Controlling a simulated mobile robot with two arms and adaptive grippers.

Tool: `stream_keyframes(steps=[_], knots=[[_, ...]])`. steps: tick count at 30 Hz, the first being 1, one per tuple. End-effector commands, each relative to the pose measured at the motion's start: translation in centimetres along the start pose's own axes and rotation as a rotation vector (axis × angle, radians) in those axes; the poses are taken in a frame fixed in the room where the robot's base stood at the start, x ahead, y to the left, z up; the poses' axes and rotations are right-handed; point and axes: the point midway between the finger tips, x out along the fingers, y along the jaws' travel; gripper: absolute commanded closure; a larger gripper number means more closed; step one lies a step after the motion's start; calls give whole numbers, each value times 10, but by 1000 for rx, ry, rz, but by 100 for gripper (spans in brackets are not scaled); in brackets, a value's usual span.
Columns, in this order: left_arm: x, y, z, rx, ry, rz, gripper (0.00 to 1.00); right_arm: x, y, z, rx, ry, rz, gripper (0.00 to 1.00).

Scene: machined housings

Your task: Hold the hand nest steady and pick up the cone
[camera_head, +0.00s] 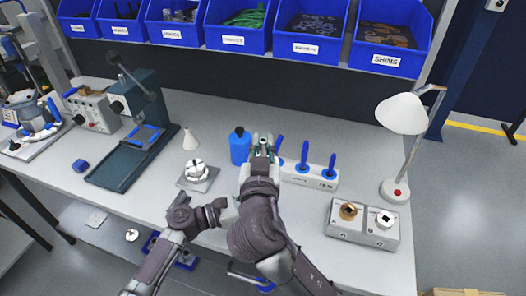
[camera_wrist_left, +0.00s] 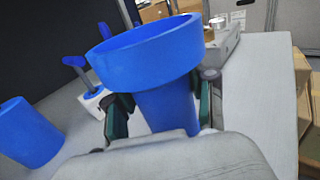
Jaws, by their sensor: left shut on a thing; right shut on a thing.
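In the left wrist view my left gripper (camera_wrist_left: 160,115) is shut on a blue cylinder with a wide collar (camera_wrist_left: 145,55), apparently the hand nest. Its collar stands above the fingers, tilted in view; I cannot see inside it. A pale cone (camera_head: 191,139) stands on the bench to the left, apart from both grippers.
The white rack (camera_head: 311,176) holds blue-handled tools. A grey plate with a metal part (camera_head: 197,178) lies left. A two-part fixture (camera_head: 362,226) and a lamp (camera_head: 394,190) stand right. A green press (camera_head: 135,145) is far left; blue bins (camera_head: 239,24) line the back.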

Motion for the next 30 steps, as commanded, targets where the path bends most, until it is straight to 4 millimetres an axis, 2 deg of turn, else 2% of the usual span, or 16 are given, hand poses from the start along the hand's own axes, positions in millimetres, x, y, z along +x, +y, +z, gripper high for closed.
stream_keyframes(steps=[4, 5, 9, 21, 26, 30], knots=[[0, 0, 0, 0, 0, 0, 86, 0, 0, 0, 0, 1, 0, 100], [0, 0, 0, 0, 0, 0, 40, 0, 0, 0, 0, 1, 0, 100], [0, 0, 0, 0, 0, 0, 17, 0, 0, 0, 0, 2, 0, 100], [-5, 0, 0, 0, 1, 1, 16, 0, 0, 0, 0, 2, 0, 100], [-28, 0, -1, -1, 2, 2, 16, 0, 0, 0, 0, 2, 0, 100], [-59, 0, -1, -1, 3, 2, 16, 0, 0, 0, 1, 2, 0, 100]])
